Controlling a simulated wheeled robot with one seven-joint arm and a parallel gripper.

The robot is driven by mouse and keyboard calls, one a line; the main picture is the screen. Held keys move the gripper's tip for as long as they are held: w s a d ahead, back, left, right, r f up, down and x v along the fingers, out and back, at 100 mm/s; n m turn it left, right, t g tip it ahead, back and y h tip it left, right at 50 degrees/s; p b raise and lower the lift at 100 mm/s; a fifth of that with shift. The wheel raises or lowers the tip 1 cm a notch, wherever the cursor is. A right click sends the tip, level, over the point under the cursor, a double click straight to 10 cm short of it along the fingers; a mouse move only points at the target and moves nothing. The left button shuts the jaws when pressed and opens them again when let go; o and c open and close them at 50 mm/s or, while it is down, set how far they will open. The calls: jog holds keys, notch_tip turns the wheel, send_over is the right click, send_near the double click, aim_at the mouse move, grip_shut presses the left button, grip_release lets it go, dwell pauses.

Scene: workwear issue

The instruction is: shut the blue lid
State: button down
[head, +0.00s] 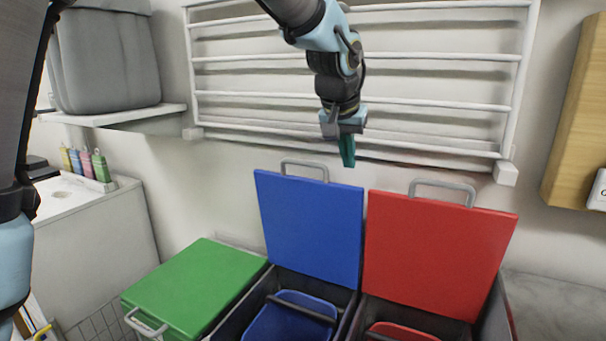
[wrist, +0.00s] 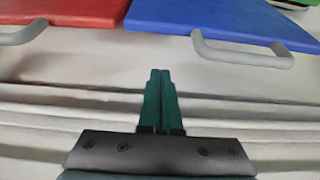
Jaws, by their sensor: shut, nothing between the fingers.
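The blue lid (head: 310,225) stands open and upright, leaning a little back toward the wall, above its bin with a blue inner bucket (head: 288,318). A grey handle (head: 304,168) is on its top edge. In the wrist view the blue lid (wrist: 215,20) and its handle (wrist: 240,53) are at the top right. My gripper (head: 348,163) is above and to the right of the lid's top edge, near the wall rack, apart from the lid. Its green fingers (wrist: 161,75) are closed together with nothing between them.
The red lid (head: 435,250) stands open just to the right. The green lid (head: 195,285) is shut at the left. A white wall rack (head: 430,102) is behind my arm. A shelf with a grey box (head: 105,60) and a wooden cabinet (head: 578,125) flank it.

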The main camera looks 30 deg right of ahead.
jog(key=shift+f, duration=0.1)
notch_tip(320, 180, down, 5)
jog(key=b, duration=0.4)
jog(key=shift+f, duration=0.2)
dwell(0.7)
jog(key=shift+a, duration=0.1)
jog(key=shift+s+a+f+b, duration=0.1)
jog(key=shift+s+a+b, duration=0.5)
jog(key=shift+a, duration=0.35)
jog(key=shift+s+a+f+b, duration=0.1)
jog(key=shift+s+a+b, duration=0.25)
jog(key=shift+s+a, duration=0.45)
jog(key=shift+s+a+f+b, duration=0.1)
jog(key=shift+s+a+b, duration=0.4)
jog(key=shift+a, duration=0.6)
notch_tip(320, 180, up, 10)
jog(key=p, duration=0.8)
send_over(336, 196)
jog(key=s+a, duration=0.2)
jog(key=s, duration=0.1)
jog(key=shift+w, duration=0.15)
jog(key=shift+w+a, duration=0.1)
